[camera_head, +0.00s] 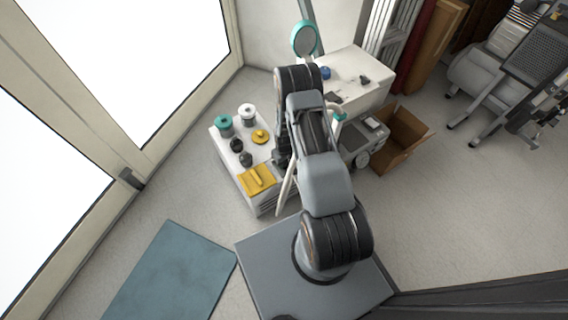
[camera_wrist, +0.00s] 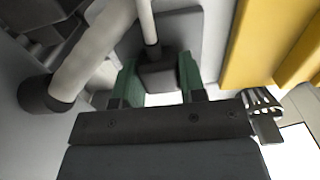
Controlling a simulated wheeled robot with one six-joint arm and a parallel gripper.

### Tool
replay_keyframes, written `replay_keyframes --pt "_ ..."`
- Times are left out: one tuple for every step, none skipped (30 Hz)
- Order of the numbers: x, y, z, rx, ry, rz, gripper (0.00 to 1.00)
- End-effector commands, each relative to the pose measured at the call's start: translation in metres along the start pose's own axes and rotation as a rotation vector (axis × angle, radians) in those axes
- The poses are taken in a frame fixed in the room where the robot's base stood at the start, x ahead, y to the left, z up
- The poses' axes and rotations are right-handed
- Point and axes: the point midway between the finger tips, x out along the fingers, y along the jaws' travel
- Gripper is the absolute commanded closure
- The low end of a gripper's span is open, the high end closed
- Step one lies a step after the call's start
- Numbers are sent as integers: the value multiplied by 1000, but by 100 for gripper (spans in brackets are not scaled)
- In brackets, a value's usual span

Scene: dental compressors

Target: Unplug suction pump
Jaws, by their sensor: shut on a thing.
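In the wrist view, my gripper (camera_wrist: 158,84) has its two green fingers on either side of a dark grey block-like plug (camera_wrist: 157,75) and is shut on it. A thin pale cable (camera_wrist: 148,25) runs up from the plug. Whether the plug still sits in a socket cannot be told. In the head view, my arm covers the gripper and the plug. A white unit (camera_head: 262,206), perhaps the suction pump, stands left of my arm, with jars, dark knobs and a yellow part on top.
In the wrist view, a thick pale hose (camera_wrist: 92,48) lies close on the left and a yellow panel (camera_wrist: 255,40) on the right. In the head view, a cardboard box (camera_head: 402,140) and white cabinet (camera_head: 362,85) stand behind right. Floor around the blue mat (camera_head: 172,275) is clear.

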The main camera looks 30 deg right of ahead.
Motion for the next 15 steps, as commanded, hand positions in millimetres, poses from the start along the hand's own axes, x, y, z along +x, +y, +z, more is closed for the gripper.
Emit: replay_keyframes --pt "0 0 0 0 0 0 100" --pt "-1 0 0 0 0 0 100" --pt "-1 0 0 0 0 0 100" --pt "-2 0 0 0 0 0 100" --pt "-3 0 0 0 0 0 100" --pt "-4 0 0 0 0 0 100" --pt "-5 0 0 0 0 0 100" --pt "-6 0 0 0 0 0 100" --pt "-7 0 0 0 0 0 100" --pt "-9 0 0 0 0 0 100" --pt "-10 0 0 0 0 0 100" --pt "-12 0 0 0 0 0 100" --pt "-13 0 0 0 0 0 100" --pt "-14 0 0 0 0 0 100" --pt "-16 0 0 0 0 0 100"
